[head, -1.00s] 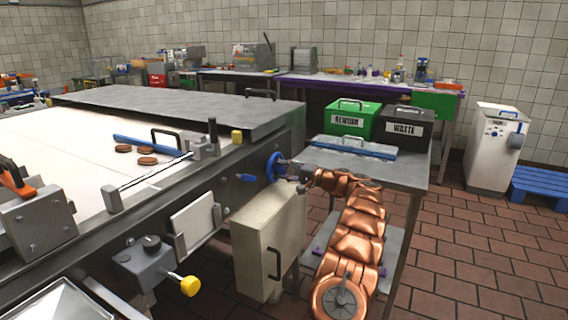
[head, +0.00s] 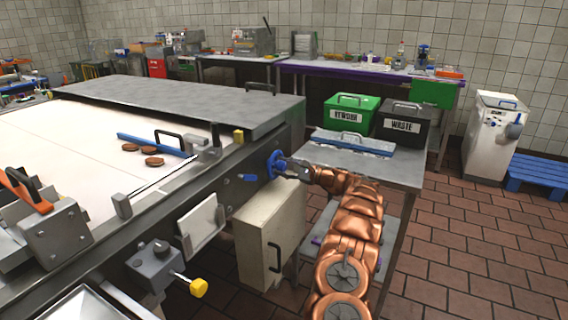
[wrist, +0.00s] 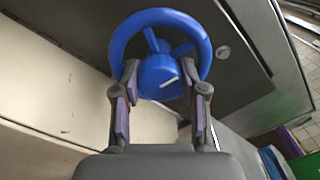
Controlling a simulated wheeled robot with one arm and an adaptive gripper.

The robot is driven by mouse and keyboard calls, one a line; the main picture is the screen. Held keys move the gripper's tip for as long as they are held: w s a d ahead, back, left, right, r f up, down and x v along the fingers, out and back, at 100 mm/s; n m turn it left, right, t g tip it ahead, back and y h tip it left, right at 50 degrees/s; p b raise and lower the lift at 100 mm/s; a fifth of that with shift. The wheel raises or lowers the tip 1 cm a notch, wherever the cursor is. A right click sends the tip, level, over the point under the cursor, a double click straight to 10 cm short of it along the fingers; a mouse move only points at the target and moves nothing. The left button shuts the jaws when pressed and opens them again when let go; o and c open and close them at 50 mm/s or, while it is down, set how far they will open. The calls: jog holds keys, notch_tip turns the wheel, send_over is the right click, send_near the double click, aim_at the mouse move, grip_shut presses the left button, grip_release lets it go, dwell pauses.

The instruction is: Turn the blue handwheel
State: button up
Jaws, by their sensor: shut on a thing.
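The blue handwheel (head: 274,164) is mounted on the side of the grey conveyor machine, near its right end. In the wrist view the handwheel (wrist: 160,42) shows its round rim, spokes and hub, with a white mark on its near part. My gripper (head: 284,168) reaches it from the right. In the wrist view my gripper (wrist: 162,92) has its two fingers on either side of the wheel's near part, shut on it. The exact contact at the fingertips is partly hidden.
A cream cabinet (head: 268,240) hangs below the wheel. A yellow knob (head: 198,288) sticks out at front left.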

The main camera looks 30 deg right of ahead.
jog(key=shift+d+r+m+p, duration=0.1)
jog(key=shift+m+p, duration=0.55)
jog(key=shift+m, duration=0.75)
jog(key=o, duration=1.1)
jog(key=shift+o, duration=0.2)
jog(key=v, duration=1.1)
jog(key=shift+s+d, duration=0.2)
jog(key=shift+s, duration=0.2)
